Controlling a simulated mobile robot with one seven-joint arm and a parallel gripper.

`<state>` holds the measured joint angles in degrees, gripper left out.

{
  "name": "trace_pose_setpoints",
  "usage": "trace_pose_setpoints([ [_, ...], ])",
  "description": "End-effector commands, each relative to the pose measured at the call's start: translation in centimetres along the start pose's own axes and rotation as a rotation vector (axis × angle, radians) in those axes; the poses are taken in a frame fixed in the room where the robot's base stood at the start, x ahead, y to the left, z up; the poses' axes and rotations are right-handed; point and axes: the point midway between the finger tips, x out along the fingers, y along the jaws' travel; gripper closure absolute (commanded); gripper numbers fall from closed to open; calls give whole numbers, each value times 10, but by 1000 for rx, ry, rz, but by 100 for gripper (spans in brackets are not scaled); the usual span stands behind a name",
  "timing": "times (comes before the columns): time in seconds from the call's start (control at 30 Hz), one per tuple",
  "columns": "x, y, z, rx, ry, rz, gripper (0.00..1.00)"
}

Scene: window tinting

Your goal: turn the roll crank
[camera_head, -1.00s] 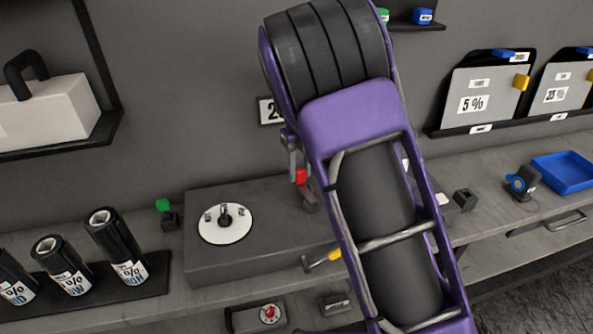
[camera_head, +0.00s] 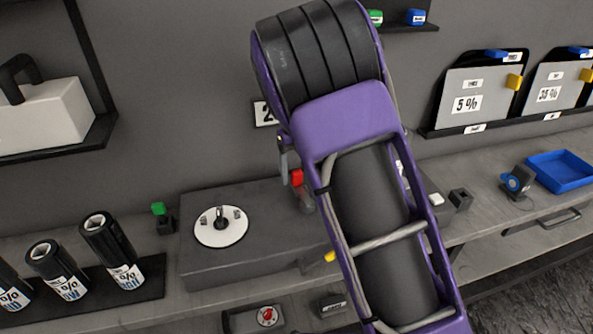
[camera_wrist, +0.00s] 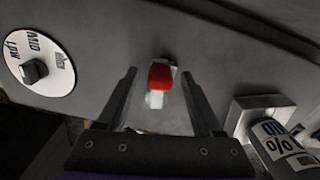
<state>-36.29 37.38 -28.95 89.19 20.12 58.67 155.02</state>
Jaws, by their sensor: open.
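A grey box (camera_head: 240,257) on the bench carries a white dial (camera_head: 221,227), also in the wrist view (camera_wrist: 38,66). A red-topped handle on a pale stem (camera_wrist: 160,77) shows between my fingers in the wrist view; its red part (camera_head: 297,177) shows beside my arm in the head view. A yellow-tipped handle (camera_head: 330,256) at the box's front is partly hidden by my arm. I cannot tell for sure which handle is the roll crank. My gripper (camera_wrist: 160,71) is open, its fingers on either side of the red handle, apart from it. My arm hides most of it in the head view.
Dark film rolls (camera_head: 112,250) stand in a rack at the left; a roll end (camera_wrist: 275,138) shows right in the wrist view. A small holder with a green top (camera_head: 160,214) is beside the box. A blue tray (camera_head: 560,170) lies at the right. My arm covers the box's right side.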

Motion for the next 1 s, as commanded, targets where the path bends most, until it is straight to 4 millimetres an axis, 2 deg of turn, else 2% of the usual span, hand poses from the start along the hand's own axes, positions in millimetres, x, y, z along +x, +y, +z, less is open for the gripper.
trace_pose_setpoints([
  [0.17,-4,0,0,-1,-1,0,32],
  [0.27,-14,0,1,-1,-3,0,32],
  [0.37,-33,0,1,-1,-4,0,32],
  [0.8,-138,0,1,0,-4,-1,32],
  [1.0,-166,0,1,0,-3,0,32],
])
